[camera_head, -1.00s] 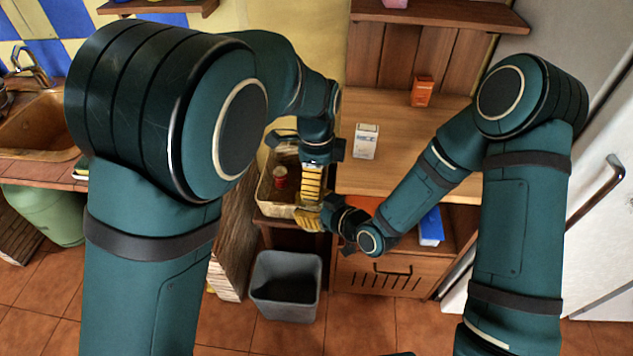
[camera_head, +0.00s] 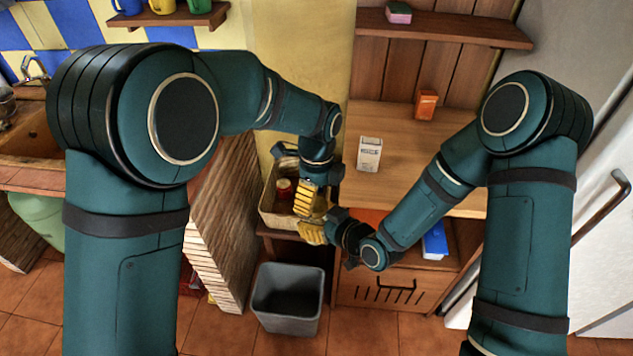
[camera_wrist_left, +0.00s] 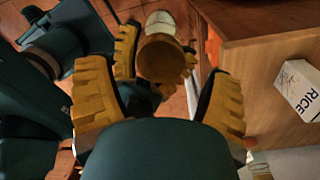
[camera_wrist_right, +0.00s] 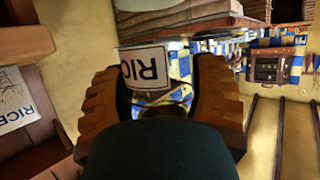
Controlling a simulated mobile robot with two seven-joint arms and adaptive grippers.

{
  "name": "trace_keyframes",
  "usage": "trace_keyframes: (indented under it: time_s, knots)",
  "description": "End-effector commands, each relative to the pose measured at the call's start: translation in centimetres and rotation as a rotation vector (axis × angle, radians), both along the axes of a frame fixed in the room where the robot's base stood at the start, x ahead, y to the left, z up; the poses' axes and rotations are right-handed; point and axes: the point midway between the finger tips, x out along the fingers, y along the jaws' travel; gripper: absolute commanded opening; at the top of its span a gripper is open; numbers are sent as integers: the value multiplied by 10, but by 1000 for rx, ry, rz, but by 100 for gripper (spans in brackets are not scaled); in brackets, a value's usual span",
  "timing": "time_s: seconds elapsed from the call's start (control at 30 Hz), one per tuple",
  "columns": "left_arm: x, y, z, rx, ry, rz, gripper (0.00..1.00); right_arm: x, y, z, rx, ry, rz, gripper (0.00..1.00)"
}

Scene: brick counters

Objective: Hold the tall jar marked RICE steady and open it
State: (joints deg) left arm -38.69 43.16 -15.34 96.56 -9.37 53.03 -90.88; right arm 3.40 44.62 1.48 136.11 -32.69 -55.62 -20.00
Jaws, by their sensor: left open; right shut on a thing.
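The jar marked RICE shows in the right wrist view (camera_wrist_right: 146,66), with part of its label between the fingers of my right gripper (camera_wrist_right: 160,105). In the left wrist view its brown round lid (camera_wrist_left: 160,60) faces the camera, between the spread fingers of my left gripper (camera_wrist_left: 160,95). The left fingers look open, with gaps to the lid. In the head view my left gripper (camera_head: 305,197) is just above my right gripper (camera_head: 312,231), and the jar is hidden by them.
A white box marked RICE (camera_head: 369,154) and an orange box (camera_head: 426,104) stand on the wooden counter (camera_head: 400,190). A basket (camera_head: 268,203) holding a red-topped item is close behind the grippers. A grey bin (camera_head: 288,325) stands on the floor below.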

Motion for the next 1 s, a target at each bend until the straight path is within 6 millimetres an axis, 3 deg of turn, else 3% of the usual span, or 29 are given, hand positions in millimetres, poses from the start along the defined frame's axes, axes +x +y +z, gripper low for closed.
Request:
trace_keyframes:
  time_s: [0.2,0.57,0.6,0.8,1.0]
  knots:
    - [-1,0,-24,1,1,0,81,0,0,1,1,-2,0,0]
    - [-1,0,-29,0,0,0,81,0,0,1,1,-2,0,0]
    - [-1,0,-29,0,0,0,78,0,0,1,1,-2,0,0]
    - [-1,0,-29,0,0,0,8,0,0,1,1,-2,0,0]
    - [-1,0,-29,3,-1,75,8,0,0,1,1,-2,-1,0]
